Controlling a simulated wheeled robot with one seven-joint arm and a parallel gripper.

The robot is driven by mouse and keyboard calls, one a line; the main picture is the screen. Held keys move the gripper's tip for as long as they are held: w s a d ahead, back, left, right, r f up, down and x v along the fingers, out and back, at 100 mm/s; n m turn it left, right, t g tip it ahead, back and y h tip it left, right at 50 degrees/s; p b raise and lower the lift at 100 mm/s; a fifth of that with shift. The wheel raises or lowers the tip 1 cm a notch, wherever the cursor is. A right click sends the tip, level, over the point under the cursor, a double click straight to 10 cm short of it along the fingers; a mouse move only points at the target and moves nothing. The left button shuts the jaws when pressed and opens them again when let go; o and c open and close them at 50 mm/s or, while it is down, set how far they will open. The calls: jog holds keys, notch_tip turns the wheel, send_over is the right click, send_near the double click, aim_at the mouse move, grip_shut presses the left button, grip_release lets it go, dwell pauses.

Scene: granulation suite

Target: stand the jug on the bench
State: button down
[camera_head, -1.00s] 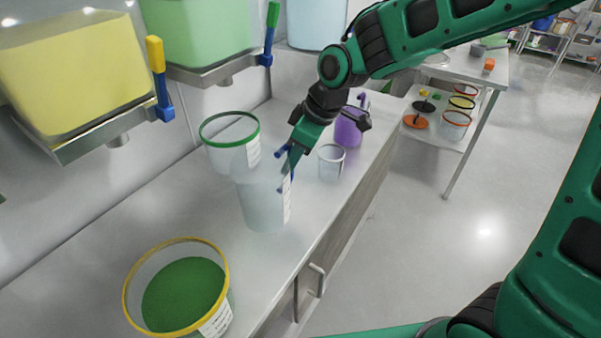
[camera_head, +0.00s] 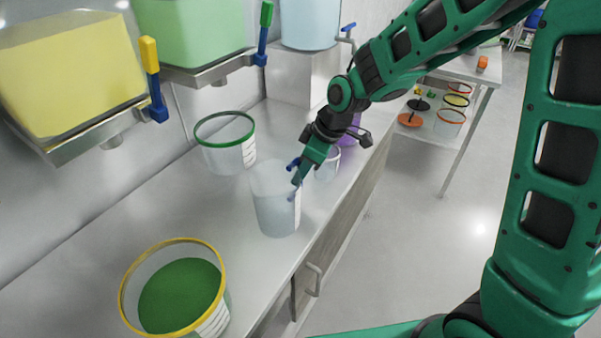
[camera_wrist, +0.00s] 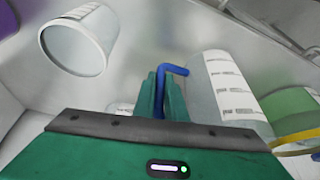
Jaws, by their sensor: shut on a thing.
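The jug (camera_head: 273,208) is a translucent, pale vessel with a white label and a blue handle (camera_wrist: 167,80). My gripper (camera_head: 297,182) is shut on the handle, on the jug's right side in the head view. In the wrist view the handle is between the two green fingers, and the jug's labelled wall (camera_wrist: 212,95) is to their right. The jug looks about upright, over or on the grey bench (camera_head: 105,235). I cannot tell whether its base touches the bench. Its far side is hidden.
A green-rimmed tub (camera_head: 218,158) stands behind the jug. A yellow-rimmed tub (camera_head: 128,312) with green contents stands nearer. A small clear beaker (camera_wrist: 75,52) and a purple vessel (camera_head: 352,134) are beyond my gripper. The bench's front edge is close to the jug.

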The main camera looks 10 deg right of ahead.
jog(key=shift+f, duration=0.1)
jog(key=c, duration=1.8)
grip_release()
jog(key=v, duration=1.2)
jog(key=shift+s, duration=0.1)
